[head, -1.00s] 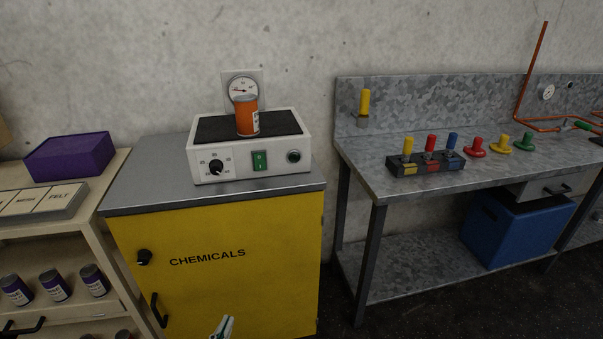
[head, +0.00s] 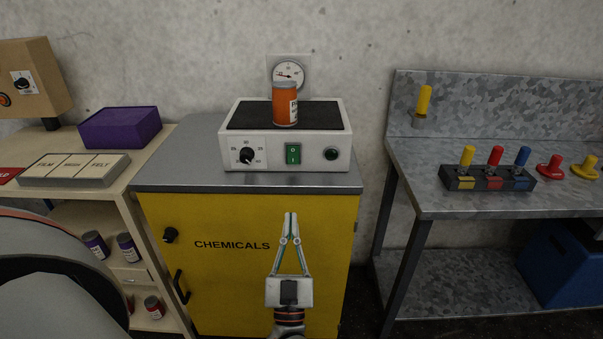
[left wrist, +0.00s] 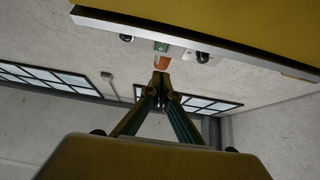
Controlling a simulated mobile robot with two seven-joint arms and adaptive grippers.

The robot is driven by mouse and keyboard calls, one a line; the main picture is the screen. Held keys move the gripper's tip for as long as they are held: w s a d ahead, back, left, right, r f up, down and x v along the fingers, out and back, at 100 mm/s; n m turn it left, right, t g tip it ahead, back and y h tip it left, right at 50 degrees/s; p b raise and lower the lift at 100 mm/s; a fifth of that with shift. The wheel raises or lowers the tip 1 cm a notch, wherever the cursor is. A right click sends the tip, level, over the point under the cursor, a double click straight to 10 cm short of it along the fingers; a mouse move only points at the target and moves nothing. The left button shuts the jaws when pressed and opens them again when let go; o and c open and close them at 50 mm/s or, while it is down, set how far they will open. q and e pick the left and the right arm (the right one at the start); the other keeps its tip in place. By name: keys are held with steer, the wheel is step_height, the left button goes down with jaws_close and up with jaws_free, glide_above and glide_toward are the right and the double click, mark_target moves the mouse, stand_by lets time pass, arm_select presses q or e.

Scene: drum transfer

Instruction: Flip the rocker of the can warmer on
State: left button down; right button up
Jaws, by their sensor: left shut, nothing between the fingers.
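The can warmer (head: 233,154) is a white box with a dark top plate, standing on the yellow chemicals cabinet. Its green rocker (head: 293,154) is on the front face, between a black dial (head: 247,155) and a round dark indicator (head: 331,154). An orange can (head: 285,105) stands upright on the plate. My left gripper (head: 290,214) is shut and empty, fingers pointing up, in front of the cabinet and below the rocker in the picture. In the left wrist view its fingertips (left wrist: 161,78) show below the rocker (left wrist: 161,47) and apart from it. The right gripper is not in view.
The cabinet (head: 180,270) has a grey top (head: 190,160) whose front edge lies between gripper and warmer in the picture. A shelf with a purple box (head: 120,127) is at left. A gauge (head: 288,74) is behind.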

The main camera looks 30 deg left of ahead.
mark_target(293, 158)
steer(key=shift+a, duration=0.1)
arm_select(q)
steer(key=p+x, duration=0.2)
steer(key=x, duration=0.7)
steer(key=shift+w+r, duration=0.15)
steer(key=shift+r, duration=0.15)
steer(key=w+a, duration=0.1)
steer(key=w, duration=0.2)
steer(key=shift+a+f, duration=0.2)
steer(key=shift+a, duration=0.2)
steer(key=shift+w+a+f, duration=0.1)
steer(key=shift+w+a, duration=0.2)
steer(key=shift+w, duration=0.1)
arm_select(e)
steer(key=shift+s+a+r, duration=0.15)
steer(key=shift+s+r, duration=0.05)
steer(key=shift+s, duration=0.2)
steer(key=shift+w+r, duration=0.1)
arm_select(q)
steer(key=shift+b, duration=0.3)
